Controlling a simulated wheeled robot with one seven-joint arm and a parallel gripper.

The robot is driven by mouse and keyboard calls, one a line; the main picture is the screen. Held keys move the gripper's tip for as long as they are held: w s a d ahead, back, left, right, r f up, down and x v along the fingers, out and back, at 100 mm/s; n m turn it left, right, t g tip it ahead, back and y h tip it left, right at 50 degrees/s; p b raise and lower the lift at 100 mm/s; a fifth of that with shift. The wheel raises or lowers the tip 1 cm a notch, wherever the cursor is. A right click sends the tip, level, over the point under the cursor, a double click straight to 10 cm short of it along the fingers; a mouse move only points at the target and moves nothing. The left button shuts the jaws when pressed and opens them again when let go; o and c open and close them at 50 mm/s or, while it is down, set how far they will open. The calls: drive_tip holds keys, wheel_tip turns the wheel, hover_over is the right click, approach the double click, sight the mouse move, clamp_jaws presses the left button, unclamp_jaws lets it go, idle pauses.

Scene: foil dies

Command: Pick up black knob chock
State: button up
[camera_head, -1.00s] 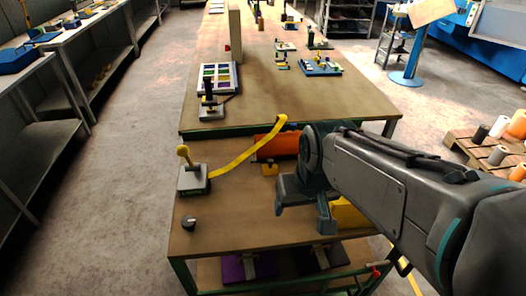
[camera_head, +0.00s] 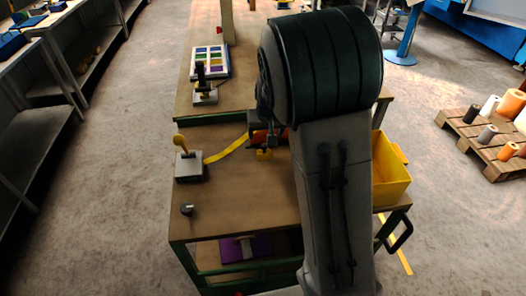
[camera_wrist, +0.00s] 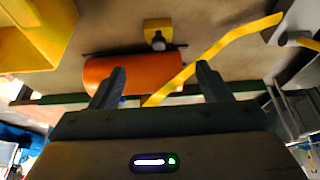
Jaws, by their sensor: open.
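A small yellow block with a dark knob, which looks like the black knob chock (camera_wrist: 158,32), lies on the brown bench top in the wrist view, beyond the orange roll. In the head view the chock (camera_head: 264,154) sits just in front of the roll, left of my arm. My gripper (camera_wrist: 160,70) is open, with nothing held between its fingers. Its fingertips appear over the orange roll, apart from the chock, which shows ahead between them. In the head view my arm hides part of the bench and most of the gripper.
The orange roll (camera_wrist: 135,75) lies close to the chock. A yellow strip (camera_wrist: 215,48) runs from the roll to a grey block with a yellow-knobbed lever (camera_head: 190,166). A yellow bin (camera_head: 391,180) stands right. A small dark cylinder (camera_head: 187,209) sits front left; bench around it is clear.

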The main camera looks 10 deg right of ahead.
sight(264, 146)
drive_tip(key=x, duration=0.8)
drive_tip(key=shift+p+x, duration=0.75)
drive_tip(key=shift+x, duration=2)
drive_tip(key=shift+s+d, duration=0.1)
drive_tip(key=shift+s, duration=0.05)
drive_tip(key=c, duration=1.1)
